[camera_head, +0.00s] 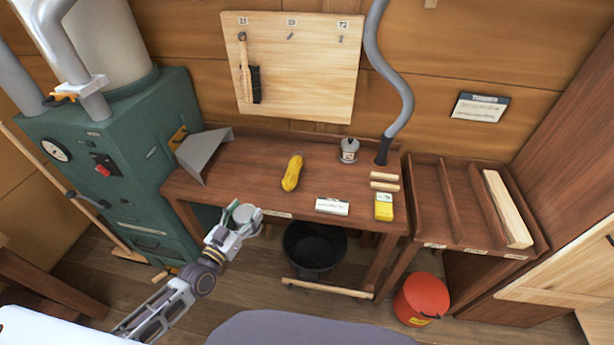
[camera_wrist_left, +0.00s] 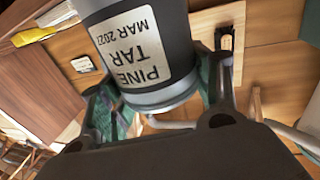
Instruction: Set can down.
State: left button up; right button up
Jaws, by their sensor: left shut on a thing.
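The can is a grey cylinder with a white label reading "PINE TAR MAR 2027"; it fills the upper middle of the left wrist view (camera_wrist_left: 185,50). My left gripper (camera_wrist_left: 160,95) is shut on the can, with a finger on each side of it. In the head view my left gripper (camera_head: 232,225) is at the front left edge of the workbench (camera_head: 245,170), with the can (camera_head: 246,214) between its fingers. I cannot tell from this view how high the can is above the bench top. My right gripper is not in view.
On the bench are a yellow tool (camera_head: 292,171), a small grey-lidded jar (camera_head: 348,150), a white card (camera_head: 332,206), a yellow box (camera_head: 384,207) and a grey metal scoop (camera_head: 204,153). A black bucket (camera_head: 314,250) stands below. The front left bench top is clear.

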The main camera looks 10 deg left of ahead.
pick_arm(q)
jog(key=shift+d+f+n+t+y, duration=0.1)
jog(key=shift+d+n+t+y, duration=0.2)
jog(key=shift+d+n+y, duration=0.5)
jog(key=shift+d+y, duration=0.1)
jog(key=shift+y, duration=0.3)
jog(key=shift+d+f+y+b, duration=0.15)
jog(key=shift+y+b, duration=0.15)
